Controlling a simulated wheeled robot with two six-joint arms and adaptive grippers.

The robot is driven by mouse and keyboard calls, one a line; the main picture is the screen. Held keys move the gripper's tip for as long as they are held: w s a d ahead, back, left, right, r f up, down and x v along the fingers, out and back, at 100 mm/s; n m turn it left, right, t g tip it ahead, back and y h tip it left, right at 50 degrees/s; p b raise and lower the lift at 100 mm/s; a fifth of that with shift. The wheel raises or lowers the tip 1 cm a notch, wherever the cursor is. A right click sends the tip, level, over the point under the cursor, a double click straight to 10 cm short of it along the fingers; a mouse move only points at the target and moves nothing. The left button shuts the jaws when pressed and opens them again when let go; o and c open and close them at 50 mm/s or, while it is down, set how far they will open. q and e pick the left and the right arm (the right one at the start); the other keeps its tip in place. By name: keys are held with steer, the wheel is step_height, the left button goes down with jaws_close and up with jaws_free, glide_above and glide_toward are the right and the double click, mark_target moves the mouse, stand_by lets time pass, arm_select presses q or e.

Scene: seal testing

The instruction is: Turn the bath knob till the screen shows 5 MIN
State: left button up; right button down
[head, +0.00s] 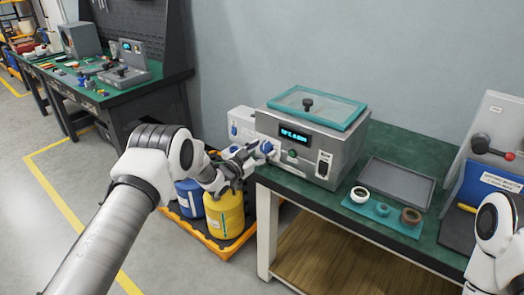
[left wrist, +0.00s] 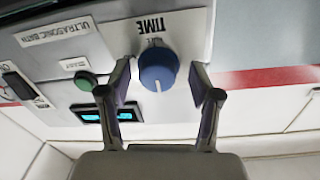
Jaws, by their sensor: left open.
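The ultrasonic bath (head: 325,160) is a grey box with a teal-rimmed lid on the green bench. Its blue TIME knob (head: 266,147) is on the front panel and shows large in the left wrist view (left wrist: 158,66), with a white line on its face. My left gripper (head: 254,149) is open at the knob, its fingers on either side with a visible gap in the left wrist view (left wrist: 161,78). The screen (head: 295,135) glows with cyan characters too small to read surely. My right gripper is out of view.
A green button (head: 292,154) and a switch (head: 324,164) are on the bath's front. An empty grey tray (head: 397,183) and several rings on a teal mat (head: 385,212) lie to the right. Yellow (head: 225,213) and blue containers stand below left of the bench.

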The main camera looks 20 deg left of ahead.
arm_select(q)
steer(key=shift+s+r, duration=0.1)
steer(key=shift+r, duration=0.05)
steer(key=shift+s+d, duration=0.1)
steer(key=c, duration=1.2)
steer(key=shift+o, duration=0.2)
